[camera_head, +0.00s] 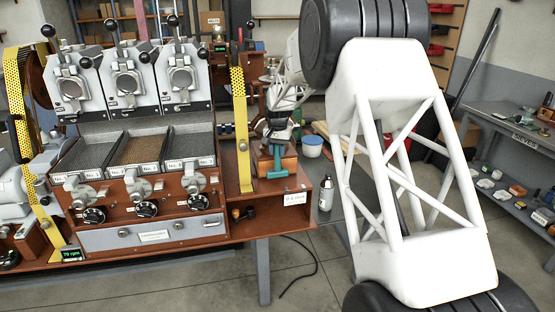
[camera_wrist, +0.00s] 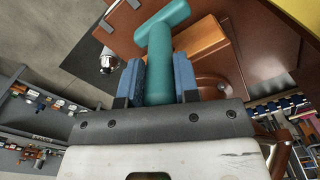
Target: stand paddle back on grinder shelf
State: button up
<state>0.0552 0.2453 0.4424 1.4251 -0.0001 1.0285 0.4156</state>
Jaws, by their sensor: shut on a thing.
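The paddle shows as a teal T-shaped piece (camera_wrist: 158,62), a thick stem with a crossbar at its far end. My gripper (camera_wrist: 158,80) has its two blue fingers shut on the stem, one on each side. In the head view the teal paddle (camera_head: 276,163) hangs below my gripper (camera_head: 278,140), crossbar lowest, in front of an orange-brown wooden block (camera_head: 290,163). The brown grinder shelf (camera_head: 254,210) with a small white label (camera_head: 295,198) lies below. I cannot tell whether the crossbar touches the shelf or the block.
A yellow upright post (camera_head: 241,130) stands close left of my gripper. The roaster with several trays (camera_head: 137,150) is further left. A silver bottle (camera_head: 326,193) stands right of the shelf, near a blue-white tub (camera_head: 312,146). A grey side bench (camera_head: 510,135) is at far right.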

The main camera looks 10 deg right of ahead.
aim_at(277, 171)
jog(key=shift+f, duration=1.85)
jog(key=o, duration=0.9)
notch_tip(277, 171, up, 12)
jog(key=shift+r, duration=0.1)
